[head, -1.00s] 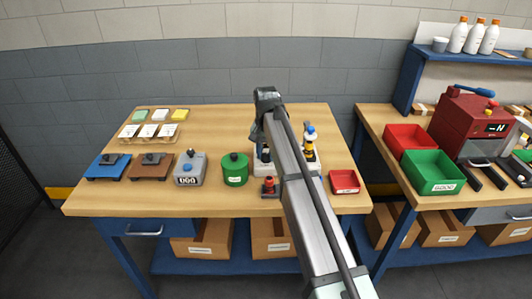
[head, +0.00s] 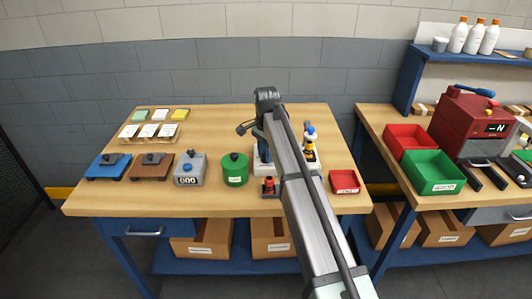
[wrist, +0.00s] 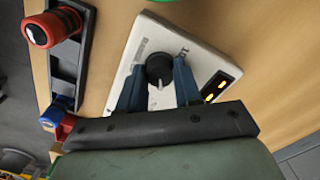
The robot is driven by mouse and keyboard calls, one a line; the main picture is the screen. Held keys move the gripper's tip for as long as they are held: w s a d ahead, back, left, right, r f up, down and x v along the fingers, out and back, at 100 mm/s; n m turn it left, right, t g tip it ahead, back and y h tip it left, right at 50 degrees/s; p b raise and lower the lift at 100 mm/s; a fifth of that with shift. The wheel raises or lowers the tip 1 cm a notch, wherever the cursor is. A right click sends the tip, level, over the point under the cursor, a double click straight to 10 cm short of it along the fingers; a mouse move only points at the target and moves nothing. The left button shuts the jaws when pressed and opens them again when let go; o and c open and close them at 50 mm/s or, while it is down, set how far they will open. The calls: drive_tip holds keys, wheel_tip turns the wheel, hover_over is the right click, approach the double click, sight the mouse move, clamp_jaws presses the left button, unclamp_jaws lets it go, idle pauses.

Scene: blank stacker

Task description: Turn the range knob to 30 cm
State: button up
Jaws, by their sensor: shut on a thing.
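In the wrist view, the range knob (wrist: 159,66) is a round black knob with a pale pointer mark, on a white panel (wrist: 145,38). The mark points towards the bottom of the picture, between the fingers. My gripper (wrist: 160,78) has its two blue fingers on either side of the knob, shut on it. A dark display (wrist: 216,86) with yellow characters sits on the panel's right side; I cannot read its value. The scale marks are too small to read. In the head view, my arm hides most of the white device (head: 260,166), and the knob is hidden.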

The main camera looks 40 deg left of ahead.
idle(0.4)
drive_tip(key=o, duration=1)
drive_tip(key=shift+o, duration=0.2)
wheel_tip(320, 180, up, 14)
drive_tip(key=shift+f, duration=0.1)
idle(0.4)
